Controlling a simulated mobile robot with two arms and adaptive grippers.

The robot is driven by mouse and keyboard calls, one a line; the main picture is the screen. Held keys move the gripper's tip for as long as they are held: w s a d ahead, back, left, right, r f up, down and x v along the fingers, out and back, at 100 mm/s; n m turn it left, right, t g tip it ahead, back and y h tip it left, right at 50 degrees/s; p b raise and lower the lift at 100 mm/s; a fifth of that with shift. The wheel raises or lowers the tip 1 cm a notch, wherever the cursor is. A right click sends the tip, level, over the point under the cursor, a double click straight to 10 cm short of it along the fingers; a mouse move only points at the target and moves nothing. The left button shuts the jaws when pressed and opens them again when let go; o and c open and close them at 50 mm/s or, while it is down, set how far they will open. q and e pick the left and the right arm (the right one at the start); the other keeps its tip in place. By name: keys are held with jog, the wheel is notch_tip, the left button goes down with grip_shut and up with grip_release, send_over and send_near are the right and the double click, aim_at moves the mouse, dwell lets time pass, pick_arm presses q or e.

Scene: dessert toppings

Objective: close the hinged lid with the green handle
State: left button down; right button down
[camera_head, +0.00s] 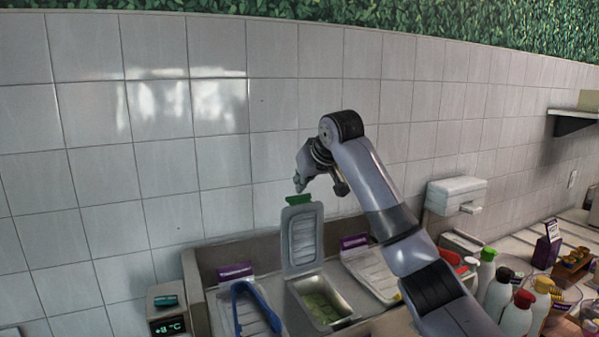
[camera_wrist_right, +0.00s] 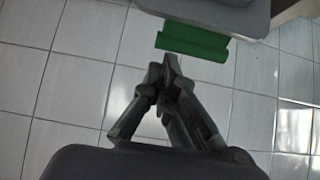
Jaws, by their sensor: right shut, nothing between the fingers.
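The hinged lid (camera_head: 302,238) stands open, about upright, behind a metal container (camera_head: 322,300) with green contents. Its green handle (camera_head: 299,199) is at the lid's top edge. My right gripper (camera_head: 300,186) is shut and empty, just above the handle in the head view. In the right wrist view the gripper's fingertips (camera_wrist_right: 168,58) are together, close below the green handle (camera_wrist_right: 193,40), and the lid's grey edge (camera_wrist_right: 215,14) shows above it. Whether the fingers touch the handle I cannot tell. My left gripper is not in view.
A closed lid (camera_head: 372,270) lies to the right and another lid with blue tongs (camera_head: 250,308) to the left. Several bottles (camera_head: 515,315) stand at the right. The tiled wall (camera_head: 150,130) is behind, with a white dispenser (camera_head: 455,194). A temperature display (camera_head: 168,310) is at lower left.

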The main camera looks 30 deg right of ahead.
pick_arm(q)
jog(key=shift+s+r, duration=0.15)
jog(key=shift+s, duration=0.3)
pick_arm(e)
jog(key=shift+s+f, duration=0.15)
jog(key=shift+s, duration=0.2)
